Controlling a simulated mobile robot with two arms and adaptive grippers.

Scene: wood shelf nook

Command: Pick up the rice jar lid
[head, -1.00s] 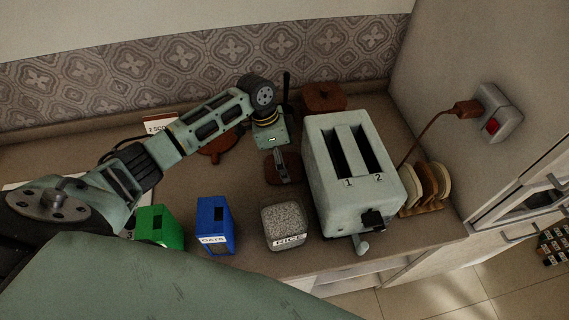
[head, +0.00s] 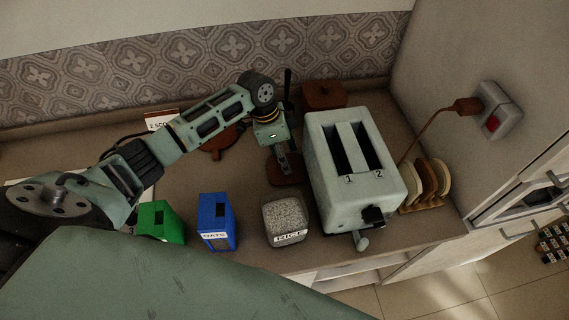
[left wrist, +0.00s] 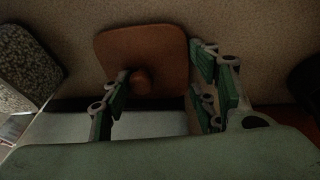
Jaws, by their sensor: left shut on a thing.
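The rice jar lid (head: 276,175) is a flat brown square with rounded corners and a round knob. It lies on the counter behind the rice jar and left of the toaster. In the left wrist view the lid (left wrist: 150,50) shows with its knob between my fingers, nearer the left one. My left gripper (head: 286,166) points down over the lid and is shut on it; the exact contact is hard to see. The rice jar (head: 286,238), labelled RICE, stands open near the front edge, full of speckled grains. My right gripper is not in view.
The pale toaster (head: 355,195) stands close to the right of the lid. A blue OATS box (head: 216,222) and a green box (head: 160,221) stand left of the rice jar. A brown-lidded container (head: 323,94) is behind the toaster. A toast rack (head: 424,190) stands right of it.

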